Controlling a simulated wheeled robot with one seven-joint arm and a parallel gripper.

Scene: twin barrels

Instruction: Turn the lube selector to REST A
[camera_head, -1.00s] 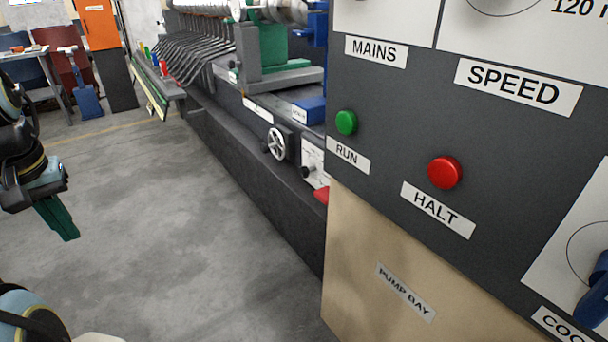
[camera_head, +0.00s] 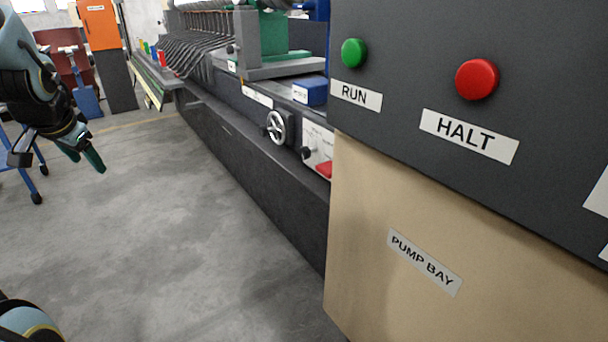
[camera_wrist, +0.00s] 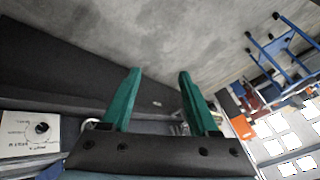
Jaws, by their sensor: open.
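A white plate (camera_head: 318,140) with a black knob (camera_head: 306,153) is on the low side of the long machine, just left of the cabinet edge; it looks like the lube selector. In the wrist view the plate (camera_wrist: 16,128) and knob (camera_wrist: 42,128) show at the lower left. The small lettering around the knob is too blurred to read, and I cannot tell its setting. My gripper (camera_head: 87,162) hangs at the left in the head view, well apart from the knob. Its green fingers (camera_wrist: 160,72) are open and empty.
The dark panel with the green RUN button (camera_head: 354,53) and red HALT button (camera_head: 477,79) stands close on the right, above the beige PUMP BAY door (camera_head: 390,210). A handwheel (camera_head: 276,127) is left of the plate. The concrete floor (camera_head: 170,230) is clear.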

